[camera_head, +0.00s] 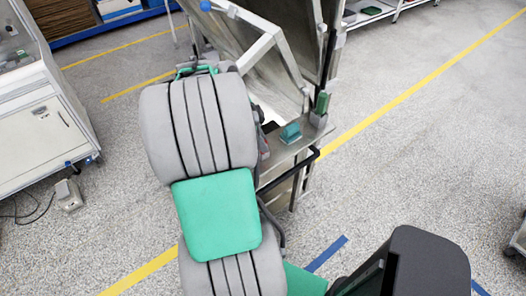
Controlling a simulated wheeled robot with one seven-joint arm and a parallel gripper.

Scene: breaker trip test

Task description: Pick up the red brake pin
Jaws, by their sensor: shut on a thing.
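My grey and green arm fills the middle of the head view and hides much of the metal stand behind it. My gripper cannot be made out; it seems to be hidden behind the arm. I cannot clearly make out the red brake pin. A small dull-red patch (264,149) shows at the arm's right edge, beside the stand's small shelf, but I cannot tell what it is.
The metal stand's shelf (297,138) carries a teal block (291,132) and a green-topped grey piece (321,108). A black bar (290,169) juts out below it. A white cabinet (35,130) stands left. Open floor (430,150) lies to the right.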

